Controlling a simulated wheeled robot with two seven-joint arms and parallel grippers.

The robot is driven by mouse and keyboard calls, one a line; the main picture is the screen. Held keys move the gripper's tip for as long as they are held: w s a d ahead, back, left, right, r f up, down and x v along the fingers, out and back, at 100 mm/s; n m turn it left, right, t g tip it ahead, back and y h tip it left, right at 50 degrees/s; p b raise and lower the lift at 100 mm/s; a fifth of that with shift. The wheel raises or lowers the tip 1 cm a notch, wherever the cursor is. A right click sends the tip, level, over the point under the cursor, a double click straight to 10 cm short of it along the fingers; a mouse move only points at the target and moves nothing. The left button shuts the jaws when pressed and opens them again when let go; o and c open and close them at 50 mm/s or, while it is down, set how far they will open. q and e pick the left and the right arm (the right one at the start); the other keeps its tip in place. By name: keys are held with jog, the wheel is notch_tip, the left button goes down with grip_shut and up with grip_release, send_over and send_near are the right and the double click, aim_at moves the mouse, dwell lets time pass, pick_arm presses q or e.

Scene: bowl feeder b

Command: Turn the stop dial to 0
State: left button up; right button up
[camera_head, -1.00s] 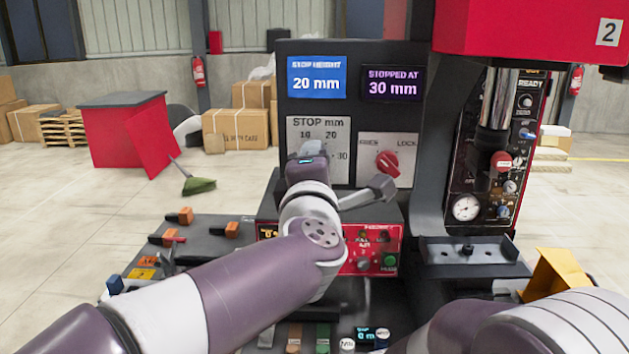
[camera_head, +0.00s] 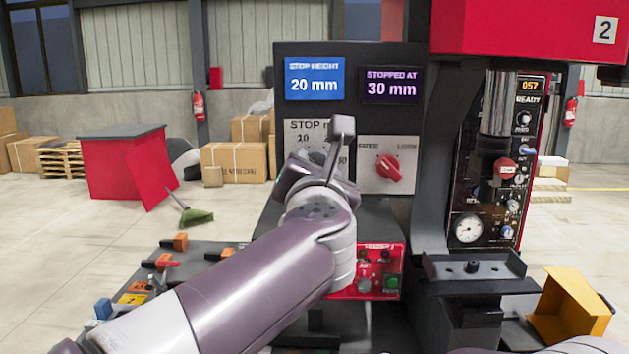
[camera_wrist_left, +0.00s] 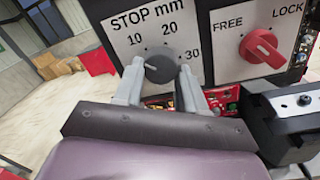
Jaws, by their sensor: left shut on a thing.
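The stop dial (camera_wrist_left: 160,64) is a dark round knob on a white plate marked STOP mm, with 10, 20 and 30 around it. A light mark shows on its left side; no 0 is visible. My left gripper (camera_wrist_left: 159,76) is shut on the dial, one pale finger on each side. In the head view my left wrist hides the dial and part of the STOP plate (camera_head: 293,128). The blue display (camera_head: 314,78) reads stop height 20 mm; the purple display (camera_head: 391,84) reads stopped at 30 mm. My right gripper is out of view.
A red FREE/LOCK knob (camera_head: 388,168) sits on a white plate just right of the dial. Below is a red button panel (camera_head: 377,270). The press column and black tool plate (camera_head: 478,272) stand to the right, with a yellow bracket (camera_head: 572,305) beyond.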

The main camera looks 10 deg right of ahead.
pick_arm(q)
jog(key=shift+d+f+n+b, duration=0.1)
jog(key=shift+n+b, duration=0.7)
jog(key=shift+n, duration=1.3)
jog(key=shift+d+n+b, duration=0.1)
jog(key=shift+n+b, duration=0.65)
jog(key=shift+n, duration=1.35)
jog(key=o, duration=1.1)
jog(key=shift+c, duration=0.2)
jog(key=b+v, duration=0.3)
jog(key=v, duration=0.9)
jog(key=shift+s+r, duration=0.3)
jog(key=shift+s, duration=0.15)
